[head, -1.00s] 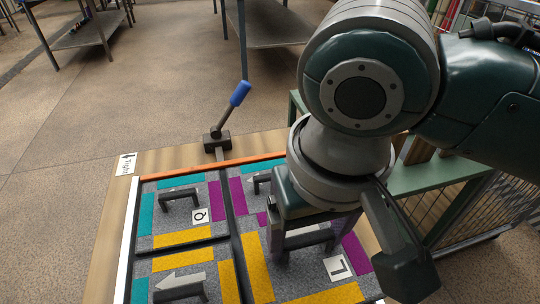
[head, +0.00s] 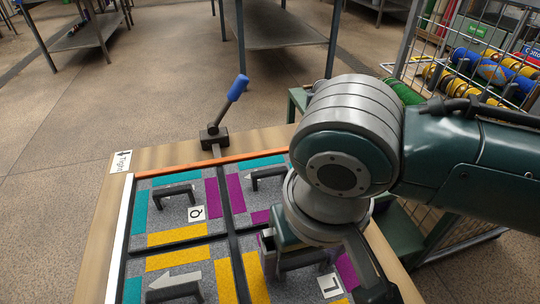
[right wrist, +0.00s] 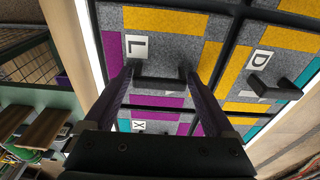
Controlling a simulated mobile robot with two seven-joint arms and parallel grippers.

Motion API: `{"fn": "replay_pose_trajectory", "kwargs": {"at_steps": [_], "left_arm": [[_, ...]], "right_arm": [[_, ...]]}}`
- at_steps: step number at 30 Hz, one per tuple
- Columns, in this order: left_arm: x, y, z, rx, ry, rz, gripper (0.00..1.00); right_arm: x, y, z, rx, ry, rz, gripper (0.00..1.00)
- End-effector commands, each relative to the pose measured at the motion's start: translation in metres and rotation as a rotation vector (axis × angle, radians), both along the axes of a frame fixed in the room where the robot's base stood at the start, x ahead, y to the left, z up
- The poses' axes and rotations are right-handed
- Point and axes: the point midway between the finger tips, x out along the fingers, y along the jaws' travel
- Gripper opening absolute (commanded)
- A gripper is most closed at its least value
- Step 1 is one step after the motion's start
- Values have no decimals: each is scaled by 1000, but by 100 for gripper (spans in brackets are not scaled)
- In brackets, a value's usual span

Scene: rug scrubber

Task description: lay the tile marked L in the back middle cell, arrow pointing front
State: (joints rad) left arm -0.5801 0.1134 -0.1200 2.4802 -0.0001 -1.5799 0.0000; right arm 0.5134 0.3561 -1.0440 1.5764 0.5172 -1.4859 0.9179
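The tile marked L (head: 329,281) is grey with yellow and purple strips, at the front right of the framed tray in the head view. In the right wrist view the L tile (right wrist: 148,48) shows its letter at upper left. The tile's arrow is hidden by the gripper and handle. Whether the tile rests fully in its cell I cannot tell. My left gripper is out of view.
Tile Q (head: 194,214), tile X (right wrist: 139,126) and tile D (right wrist: 262,60) fill neighbouring cells. Dark dividers (head: 237,240) separate them. A blue-handled lever (head: 228,105) stands behind the orange back rail (head: 215,166). A wire cage cart (head: 475,75) stands to the right.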

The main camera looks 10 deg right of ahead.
Motion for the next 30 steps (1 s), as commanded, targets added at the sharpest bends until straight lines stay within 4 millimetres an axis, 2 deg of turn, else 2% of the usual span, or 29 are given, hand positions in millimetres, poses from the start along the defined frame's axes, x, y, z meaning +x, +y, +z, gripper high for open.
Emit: {"fn": "replay_pose_trajectory", "kwargs": {"at_steps": [3,11,14,24,30], "left_arm": [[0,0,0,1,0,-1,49],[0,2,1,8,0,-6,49],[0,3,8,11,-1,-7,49],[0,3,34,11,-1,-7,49],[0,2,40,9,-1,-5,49]], "right_arm": [[0,0,0,0,0,0,100],[1,0,4,1,-2,1,100],[-1,0,18,2,-2,1,100],[-10,1,92,3,-2,2,100],[-13,0,118,2,-1,0,100]]}}
